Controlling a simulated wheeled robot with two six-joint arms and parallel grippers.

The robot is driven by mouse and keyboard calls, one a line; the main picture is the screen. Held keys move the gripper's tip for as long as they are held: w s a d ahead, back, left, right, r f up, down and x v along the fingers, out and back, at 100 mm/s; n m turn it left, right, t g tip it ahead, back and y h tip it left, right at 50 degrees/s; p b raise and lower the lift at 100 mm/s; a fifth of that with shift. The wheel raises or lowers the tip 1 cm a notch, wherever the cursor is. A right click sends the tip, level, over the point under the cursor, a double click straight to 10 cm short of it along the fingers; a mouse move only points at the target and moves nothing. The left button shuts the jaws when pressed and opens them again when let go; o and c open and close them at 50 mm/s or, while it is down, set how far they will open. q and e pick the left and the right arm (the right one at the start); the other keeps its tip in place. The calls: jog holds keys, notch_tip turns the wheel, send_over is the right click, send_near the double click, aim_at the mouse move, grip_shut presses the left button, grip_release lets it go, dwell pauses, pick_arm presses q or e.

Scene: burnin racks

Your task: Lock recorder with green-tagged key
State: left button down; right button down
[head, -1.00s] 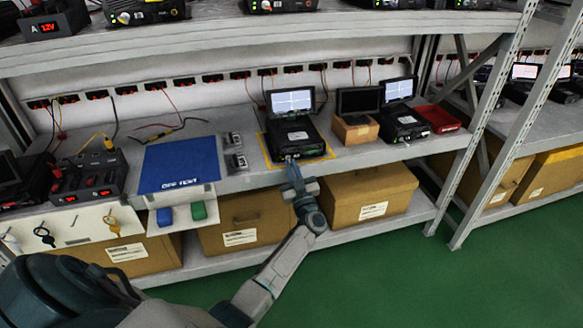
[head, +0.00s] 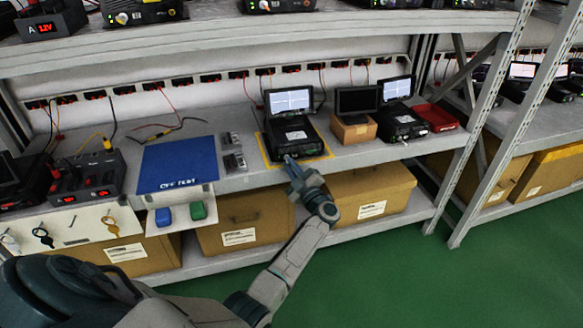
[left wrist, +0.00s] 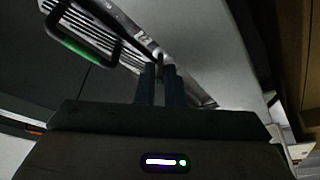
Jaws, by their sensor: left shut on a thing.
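The recorder (head: 296,134), a black box with a lit screen (head: 291,101), stands inside a yellow outline on the shelf. My left gripper (head: 289,160) is at the recorder's front edge, its fingers shut. In the left wrist view the closed fingers (left wrist: 160,83) have a small grey piece (left wrist: 160,60) at their tips, taken to be the key. A dark loop with a green edge (left wrist: 78,48) lies up and left of the fingers. Whether the key sits in the recorder's lock is too small to tell. My right gripper is not in view.
A white key board (head: 75,240) holds black (head: 43,236) and yellow (head: 110,225) tagged keys and a bare hook (head: 72,222). A blue mat (head: 178,163) lies left of the recorder. A cardboard box (head: 354,130) with a dark screen and a second recorder (head: 401,124) stand to the right.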

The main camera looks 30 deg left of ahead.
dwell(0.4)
pick_arm(q)
jog(key=c, duration=1.9)
grip_release()
jog(key=v, duration=1.1)
